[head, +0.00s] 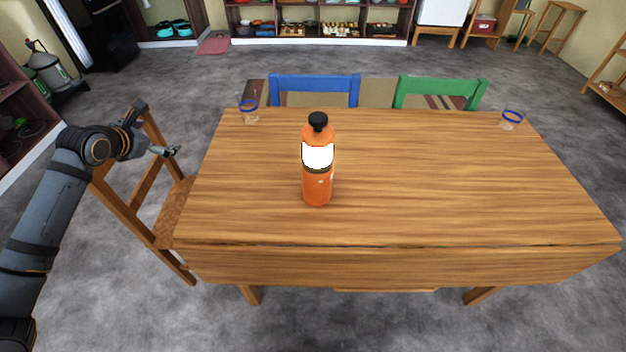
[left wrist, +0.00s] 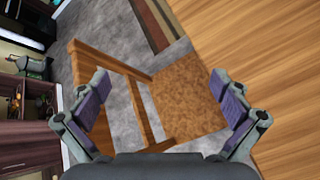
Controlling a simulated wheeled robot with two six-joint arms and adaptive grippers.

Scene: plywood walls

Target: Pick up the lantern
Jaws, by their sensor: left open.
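The lantern (head: 317,184) looks like an orange bottle with a black cap and a bright white band around its upper part. It stands upright on the wooden table (head: 440,180), left of the middle. My left gripper (head: 172,151) is beyond the table's left edge, over a wooden chair, well apart from the lantern. In the left wrist view my left gripper (left wrist: 158,92) is open with nothing between its fingers. The lantern does not show in that view. My right gripper is not in view.
A wooden chair (head: 175,212) stands at the table's left side, beneath my left gripper. Two blue-rimmed glasses stand at the far corners, one left (head: 249,116) and one right (head: 511,121). Blue (head: 315,84) and green (head: 440,86) chairs are behind the table. The tabletop around the lantern is clear.

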